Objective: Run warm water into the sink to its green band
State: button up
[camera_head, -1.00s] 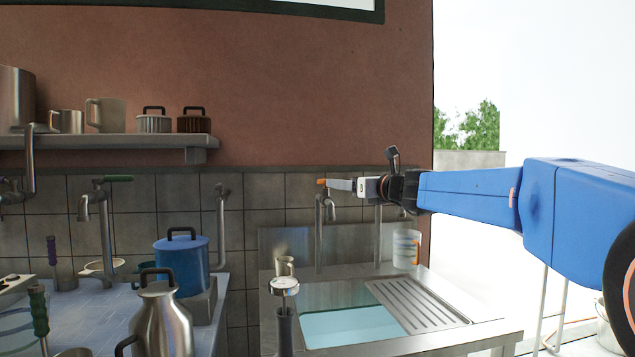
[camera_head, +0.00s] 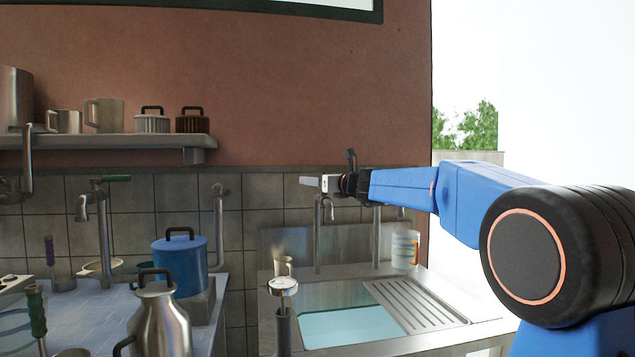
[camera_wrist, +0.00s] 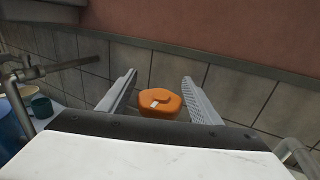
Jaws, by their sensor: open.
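The metal sink (camera_head: 440,337) stands at the lower right in the head view, with pale blue water (camera_head: 350,327) in its basin. I cannot make out a green band. The sink tap (camera_head: 318,240) rises behind the basin. Its orange handle (camera_wrist: 160,101) shows in the wrist view, between and just beyond my two fingers. My gripper (camera_head: 308,181) is open at the top of the tap and hides the handle in the head view. In the wrist view the gripper (camera_wrist: 160,82) has a finger on each side of the handle, with gaps visible.
A small metal cup (camera_head: 283,266) and a dial thermometer (camera_head: 283,287) are at the left. A blue pot (camera_head: 180,265) and metal jug (camera_head: 160,325) stand on the left counter.

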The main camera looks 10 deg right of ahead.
jog(key=c, duration=1)
jog(key=shift+n+y, duration=0.4)
jog(key=shift+y, duration=0.1)
jog(key=shift+s+a+n+g+y, duration=0.35)
jog(key=shift+n+g+y, duration=1.2)
jog(key=shift+g, duration=0.35)
jog(key=shift+s+a+n+g+y, duration=0.4)
jog(key=shift+n+g+y, duration=1.2)
jog(key=shift+g, duration=0.3)
jog(key=shift+s+a+n+g+y, duration=0.35)
jog(key=shift+n+g+y, duration=1.2)
jog(key=shift+g, duration=0.35)
jog(key=o, duration=1)
